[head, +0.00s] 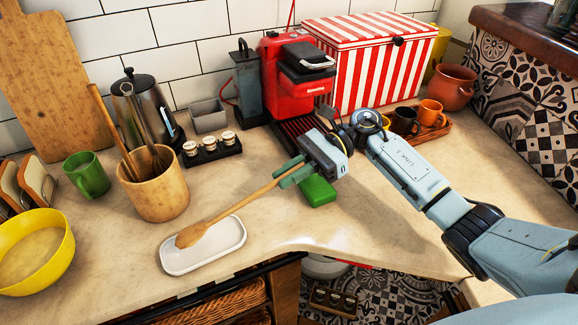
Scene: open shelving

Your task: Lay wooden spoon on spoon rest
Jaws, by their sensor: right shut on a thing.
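The wooden spoon (222,221) is in the grip of my right gripper (288,175), whose green fingers are shut on the end of its handle. The spoon slants down to the left. Its bowl is over the white spoon rest (205,252), a shallow oval tray on the counter near the front edge. I cannot tell whether the bowl touches the rest or hovers just above it. My left gripper does not show.
A wooden utensil crock (158,192), a green mug (87,175) and a yellow bowl (35,250) stand to the left. Behind are a spice rack (212,149), a red coffee machine (285,75) and a striped box (370,65). A green block (318,191) lies by the gripper.

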